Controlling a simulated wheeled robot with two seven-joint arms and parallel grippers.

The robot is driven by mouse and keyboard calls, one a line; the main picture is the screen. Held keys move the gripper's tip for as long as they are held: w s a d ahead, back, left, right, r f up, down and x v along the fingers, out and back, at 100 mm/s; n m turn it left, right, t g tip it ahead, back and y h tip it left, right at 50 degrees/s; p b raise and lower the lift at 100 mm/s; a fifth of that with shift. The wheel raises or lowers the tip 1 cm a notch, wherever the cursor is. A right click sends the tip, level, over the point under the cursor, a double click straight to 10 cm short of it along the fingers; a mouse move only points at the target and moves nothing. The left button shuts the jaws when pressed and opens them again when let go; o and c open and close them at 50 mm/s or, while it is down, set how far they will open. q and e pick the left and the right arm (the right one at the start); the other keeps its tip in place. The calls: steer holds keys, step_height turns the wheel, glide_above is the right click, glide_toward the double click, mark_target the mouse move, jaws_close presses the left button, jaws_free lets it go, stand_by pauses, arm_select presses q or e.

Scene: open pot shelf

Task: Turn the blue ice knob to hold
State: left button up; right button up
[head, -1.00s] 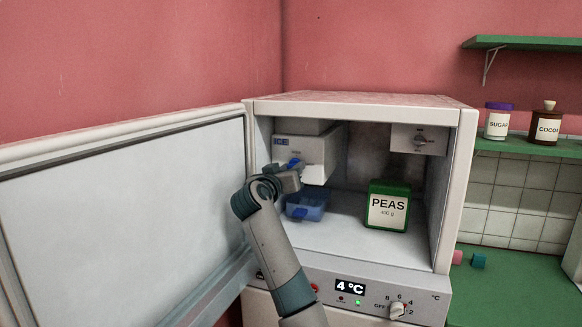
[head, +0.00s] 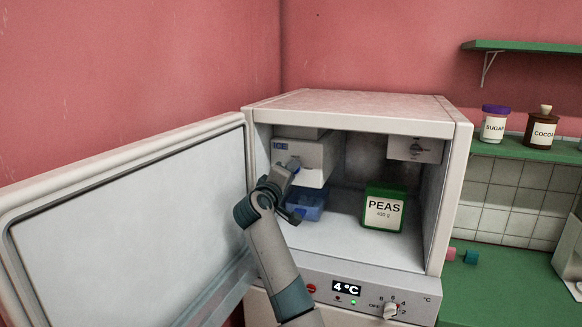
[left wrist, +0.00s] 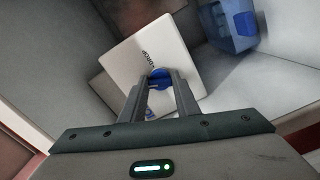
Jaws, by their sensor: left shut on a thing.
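The blue ice knob (left wrist: 159,79) is on the front of the white ice maker box (head: 305,158), marked ICE, at the upper left inside the open fridge. My left gripper (head: 291,167) reaches in and covers most of the knob in the head view. In the left wrist view my left gripper (left wrist: 160,79) has a finger on either side of the knob and is shut on it. Small lettering beside the knob shows, but I cannot tell which setting the knob points to. My right gripper is not in view.
A blue ice bin (head: 308,205) sits below the ice maker. A green PEAS box (head: 384,208) stands to its right. A small white dial box (head: 416,149) is at the upper right. The fridge door (head: 130,210) is wide open at left. The floor's front middle is clear.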

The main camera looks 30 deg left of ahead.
arm_select(q)
steer(key=shift+n+p, duration=1.35)
steer(key=shift+n, duration=0.85)
steer(key=o, duration=1)
steer(key=shift+o, duration=0.2)
steer(key=shift+s, duration=0.1)
steer(key=b+v, duration=0.5)
steer(key=v, duration=1.2)
steer(key=shift+d, duration=0.15)
